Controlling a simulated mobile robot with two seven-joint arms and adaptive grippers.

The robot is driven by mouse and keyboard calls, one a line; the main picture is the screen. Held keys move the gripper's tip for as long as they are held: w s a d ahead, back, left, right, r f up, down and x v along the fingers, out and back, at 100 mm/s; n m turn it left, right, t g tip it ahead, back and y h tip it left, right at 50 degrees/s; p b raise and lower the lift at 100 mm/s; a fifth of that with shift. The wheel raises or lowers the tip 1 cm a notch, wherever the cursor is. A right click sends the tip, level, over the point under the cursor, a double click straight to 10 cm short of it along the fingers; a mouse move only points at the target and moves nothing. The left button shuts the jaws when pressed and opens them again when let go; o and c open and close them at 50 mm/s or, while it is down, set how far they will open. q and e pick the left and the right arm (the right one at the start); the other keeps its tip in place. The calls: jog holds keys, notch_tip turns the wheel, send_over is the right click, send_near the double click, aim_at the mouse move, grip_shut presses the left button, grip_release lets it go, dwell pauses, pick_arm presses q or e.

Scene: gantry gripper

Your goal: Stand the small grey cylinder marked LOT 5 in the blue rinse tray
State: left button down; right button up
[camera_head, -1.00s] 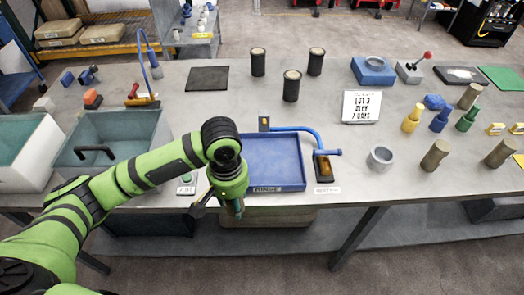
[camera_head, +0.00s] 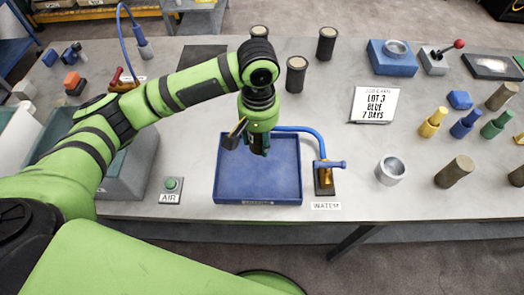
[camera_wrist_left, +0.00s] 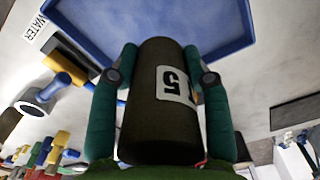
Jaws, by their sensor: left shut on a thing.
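The blue rinse tray (camera_head: 258,187) lies on the grey bench in the middle of the head view, empty as far as I see. My left gripper (camera_head: 260,150) is over its back part. In the left wrist view, my left gripper (camera_wrist_left: 162,85) is shut on a dark grey-brown cylinder (camera_wrist_left: 150,110), with a green finger on each side. Its white label shows a 5; other lettering is not readable. The tray also shows beyond the cylinder (camera_wrist_left: 225,20). In the head view the arm and gripper mostly hide the cylinder. My right gripper is not in view.
A green AIR button (camera_head: 171,184) is at the left. Dark cylinders (camera_head: 297,73) stand behind; a metal ring (camera_head: 391,171) is to the right. Bench before the ring is clear.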

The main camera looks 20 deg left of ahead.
aim_at(259, 164)
pick_arm(q)
jog(key=f, duration=0.1)
jog(key=s+f, duration=0.1)
jog(key=f, duration=0.1)
jog(key=shift+f+p, duration=0.25)
jog(key=shift+p, duration=0.05)
jog(key=shift+w+f, duration=0.1)
jog(key=shift+f, duration=0.3)
notch_tip(259, 164, down, 3)
jog(key=shift+w+f+p, duration=0.1)
jog(key=shift+w+p, duration=0.05)
jog(key=shift+p, duration=0.2)
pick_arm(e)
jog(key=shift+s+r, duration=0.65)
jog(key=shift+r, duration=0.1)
pick_arm(q)
jog(key=shift+f, duration=0.1)
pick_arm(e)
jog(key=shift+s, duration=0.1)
pick_arm(q)
jog(key=c, duration=0.7)
grip_release()
jog(key=shift+f, duration=0.1)
jog(key=shift+c, duration=0.2)
jog(key=shift+o, duration=0.8)
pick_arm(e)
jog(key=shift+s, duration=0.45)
